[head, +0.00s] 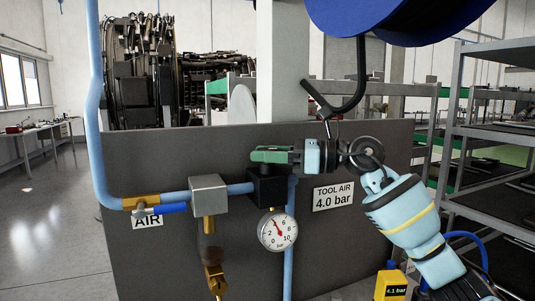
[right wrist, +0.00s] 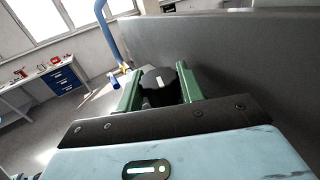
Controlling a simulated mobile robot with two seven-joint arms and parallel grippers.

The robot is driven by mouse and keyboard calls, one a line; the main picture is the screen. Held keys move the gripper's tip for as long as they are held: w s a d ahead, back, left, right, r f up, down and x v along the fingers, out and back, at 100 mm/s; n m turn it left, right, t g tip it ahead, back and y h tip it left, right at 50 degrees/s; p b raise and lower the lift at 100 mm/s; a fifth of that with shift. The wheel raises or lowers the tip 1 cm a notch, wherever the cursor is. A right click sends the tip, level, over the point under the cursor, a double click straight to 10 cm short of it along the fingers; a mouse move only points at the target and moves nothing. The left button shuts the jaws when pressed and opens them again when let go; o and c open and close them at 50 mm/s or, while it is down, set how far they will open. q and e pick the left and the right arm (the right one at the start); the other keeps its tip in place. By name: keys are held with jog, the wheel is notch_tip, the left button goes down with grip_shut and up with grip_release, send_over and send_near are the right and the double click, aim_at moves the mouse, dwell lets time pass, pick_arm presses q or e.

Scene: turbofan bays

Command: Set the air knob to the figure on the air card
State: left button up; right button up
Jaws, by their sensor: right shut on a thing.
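The air card (head: 333,197) on the dark panel reads "TOOL AIR 4.0 bar". The air knob (right wrist: 160,87) is black with a pale mark, and sits between my right gripper's green fingers in the right wrist view. In the head view my right gripper (head: 265,155) is above the black regulator body (head: 267,187), shut on the knob, which the fingers mostly hide there. The round gauge (head: 277,230) below has a red needle pointing up and slightly left, near 4. A yellow box (head: 391,284) with a dark display reads "4.1 bar". My left gripper is not in view.
A blue pipe (head: 97,150) runs down the left to a blue-handled valve (head: 166,208) by the AIR label (head: 147,222). A grey block (head: 209,195) stands left of the regulator. Shelving (head: 505,140) is at the right, and a blue reel (head: 400,18) hangs above.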

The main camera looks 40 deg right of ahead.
jog(key=shift+f, duration=0.1)
jog(key=o, duration=1)
jog(key=shift+m+t+h, duration=0.3)
jog(key=shift+t+h, duration=0.1)
jog(key=shift+h, duration=0.1)
